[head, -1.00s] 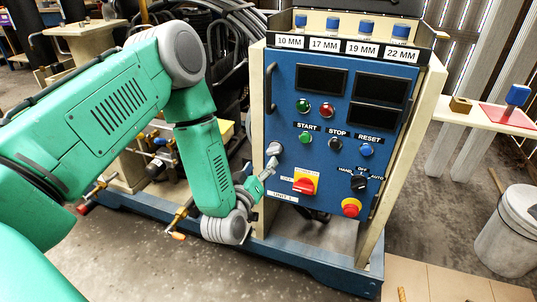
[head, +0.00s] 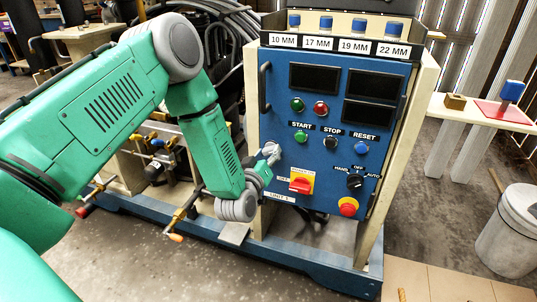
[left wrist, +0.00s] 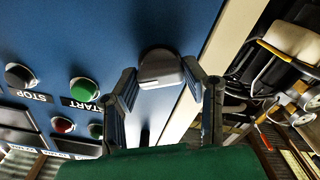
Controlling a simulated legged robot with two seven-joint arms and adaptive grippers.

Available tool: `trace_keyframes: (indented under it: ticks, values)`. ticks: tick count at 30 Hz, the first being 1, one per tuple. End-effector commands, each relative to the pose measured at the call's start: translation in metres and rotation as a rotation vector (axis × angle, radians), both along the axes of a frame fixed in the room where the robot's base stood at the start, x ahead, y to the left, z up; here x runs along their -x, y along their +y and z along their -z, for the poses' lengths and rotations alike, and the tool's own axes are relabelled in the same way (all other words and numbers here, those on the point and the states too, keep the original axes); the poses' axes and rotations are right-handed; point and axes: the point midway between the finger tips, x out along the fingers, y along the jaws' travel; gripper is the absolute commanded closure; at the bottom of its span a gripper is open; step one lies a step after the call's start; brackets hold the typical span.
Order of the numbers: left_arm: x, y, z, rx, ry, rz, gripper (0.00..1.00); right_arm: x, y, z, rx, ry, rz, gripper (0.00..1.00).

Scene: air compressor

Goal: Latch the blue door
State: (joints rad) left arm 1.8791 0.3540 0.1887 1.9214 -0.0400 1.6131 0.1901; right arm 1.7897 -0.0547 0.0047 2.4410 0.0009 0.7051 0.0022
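The blue door (head: 318,150) is the front panel of the compressor cabinet and looks flush with its frame. A grey latch knob (head: 271,148) sits at its left edge, below the handle. In the left wrist view, the knob (left wrist: 160,68) has a raised grip bar. My left gripper (head: 266,163) is at the knob and hides part of it. In the left wrist view, the left gripper (left wrist: 163,85) is open, with one finger on each side of the knob. Whether either finger touches it I cannot tell. My right gripper is not in view.
The door carries a red-yellow switch (head: 302,182), a red emergency button (head: 348,206), a black selector (head: 355,181) and a vertical handle (head: 265,88). A grey bin (head: 512,230) stands at the right.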

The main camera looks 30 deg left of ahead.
Motion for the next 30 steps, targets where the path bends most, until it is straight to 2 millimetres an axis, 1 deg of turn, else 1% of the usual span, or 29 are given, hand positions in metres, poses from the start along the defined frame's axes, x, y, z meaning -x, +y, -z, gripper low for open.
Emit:
trace_keyframes:
  ticks: [8, 14, 30]
  values:
    - [0.0001, -0.0009, 0.0024, 0.038, -0.004, 0.008, 0.91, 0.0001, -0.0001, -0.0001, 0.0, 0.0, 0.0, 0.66]
    - [0.0006, 0.0002, 0.0031, 0.135, -0.026, 0.004, 0.91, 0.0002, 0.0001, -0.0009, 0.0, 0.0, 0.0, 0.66]
    - [0.0009, 0.0003, 0.0051, 0.612, -0.141, 0.003, 0.91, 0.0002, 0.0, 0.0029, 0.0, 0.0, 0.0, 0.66]
